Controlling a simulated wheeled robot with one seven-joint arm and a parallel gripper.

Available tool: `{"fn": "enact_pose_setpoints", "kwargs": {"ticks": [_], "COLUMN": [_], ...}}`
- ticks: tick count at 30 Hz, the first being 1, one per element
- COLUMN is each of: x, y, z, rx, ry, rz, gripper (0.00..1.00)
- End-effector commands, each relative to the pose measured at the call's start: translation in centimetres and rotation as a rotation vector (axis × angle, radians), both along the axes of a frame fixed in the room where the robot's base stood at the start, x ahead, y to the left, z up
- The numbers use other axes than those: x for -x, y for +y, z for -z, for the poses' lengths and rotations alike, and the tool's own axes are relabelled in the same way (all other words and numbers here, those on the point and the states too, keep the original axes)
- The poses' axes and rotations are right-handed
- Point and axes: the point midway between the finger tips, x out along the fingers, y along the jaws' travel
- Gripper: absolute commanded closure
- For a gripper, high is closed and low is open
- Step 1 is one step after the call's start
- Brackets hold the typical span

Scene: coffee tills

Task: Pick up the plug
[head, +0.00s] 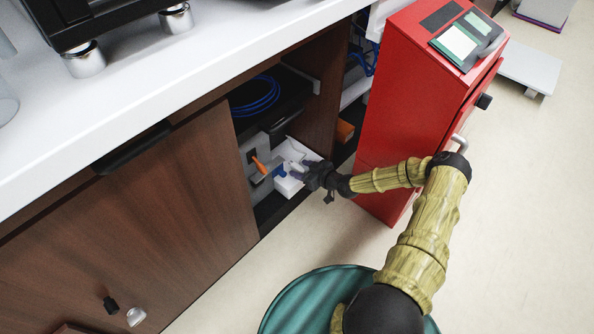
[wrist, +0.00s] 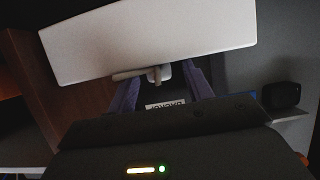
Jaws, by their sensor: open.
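My gripper (head: 300,168) reaches into the open cabinet bay, beside a white box-like part (head: 286,186). In the wrist view its two dark bluish fingers (wrist: 160,88) are spread apart. A small pale piece with a short side bar (wrist: 157,75), possibly the plug, shows between the fingertips, in front of a broad white surface (wrist: 150,40). I cannot tell whether the fingers touch it. In the head view a small blue part (head: 279,171) and an orange part (head: 259,165) sit just left of the gripper. The plug is not clearly identifiable there.
The white counter (head: 200,75) overhangs the bay. A brown cabinet door (head: 150,225) closes off the left side. Coiled blue cable (head: 257,96) lies above the gripper. Open floor lies in front.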

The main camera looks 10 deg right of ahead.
Motion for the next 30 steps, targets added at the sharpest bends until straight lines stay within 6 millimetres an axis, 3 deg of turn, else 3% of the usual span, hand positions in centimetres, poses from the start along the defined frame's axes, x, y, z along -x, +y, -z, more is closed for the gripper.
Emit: {"fn": "enact_pose_setpoints", "kwargs": {"ticks": [14, 21, 30], "x": [0.01, 0.03, 0.03], "y": [0.26, -0.07, -0.12], "z": [-0.08, -0.07, -0.23], "rx": [0.000, 0.001, 0.001], "ry": [0.000, 0.001, 0.000], "rz": [-0.004, 0.000, 0.002], "gripper": [0.49, 0.94, 0.97]}}
